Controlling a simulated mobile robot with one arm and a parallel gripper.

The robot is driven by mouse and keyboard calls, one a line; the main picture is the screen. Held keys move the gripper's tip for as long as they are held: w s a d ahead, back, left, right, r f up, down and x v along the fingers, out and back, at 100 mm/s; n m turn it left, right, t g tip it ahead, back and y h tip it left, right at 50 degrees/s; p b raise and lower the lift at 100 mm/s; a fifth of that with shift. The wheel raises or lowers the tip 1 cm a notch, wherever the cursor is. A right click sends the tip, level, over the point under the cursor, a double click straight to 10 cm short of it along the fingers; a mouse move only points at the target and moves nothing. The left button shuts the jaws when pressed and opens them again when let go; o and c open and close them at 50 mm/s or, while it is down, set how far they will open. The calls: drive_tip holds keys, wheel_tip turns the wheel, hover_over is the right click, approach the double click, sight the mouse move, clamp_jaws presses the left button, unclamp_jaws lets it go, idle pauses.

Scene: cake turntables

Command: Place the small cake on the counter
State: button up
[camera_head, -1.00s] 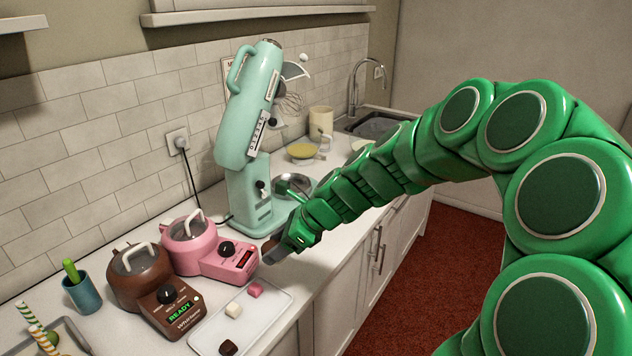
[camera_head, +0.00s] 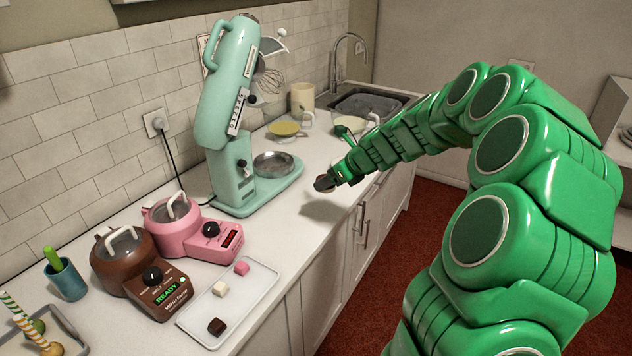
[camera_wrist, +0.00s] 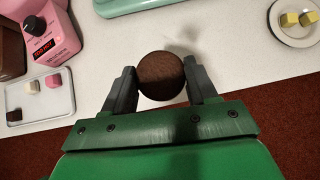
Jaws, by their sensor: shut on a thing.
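A small round brown cake (camera_wrist: 160,75) sits between the two fingers of my gripper (camera_wrist: 160,84) in the wrist view. The fingers are shut on its sides. In the head view my gripper (camera_head: 326,185) is above the front part of the white counter (camera_head: 290,232), right of the mint mixer. A soft shadow lies on the counter below it. The gap between cake and counter is hard to judge.
The mint mixer (camera_head: 228,110) with a metal bowl (camera_head: 273,165) stands behind left. Pink (camera_head: 180,225) and brown (camera_head: 125,260) melters and a tray (camera_head: 247,293) with small cubes are nearer. A plate with yellow cubes (camera_wrist: 291,19) is right of the gripper. Counter around the gripper is clear.

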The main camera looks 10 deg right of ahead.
drive_tip(key=w+f, duration=0.2)
drive_tip(key=w, duration=0.1)
drive_tip(key=w+f, duration=0.3)
drive_tip(key=w, duration=0.1)
drive_tip(key=w+d+f, duration=0.1)
drive_tip(key=w+f, duration=0.2)
drive_tip(key=w, duration=0.1)
drive_tip(key=shift+w+f, duration=0.3)
drive_tip(key=shift+f, duration=1.65)
drive_tip(key=shift+f, duration=0.1)
drive_tip(key=o, duration=1)
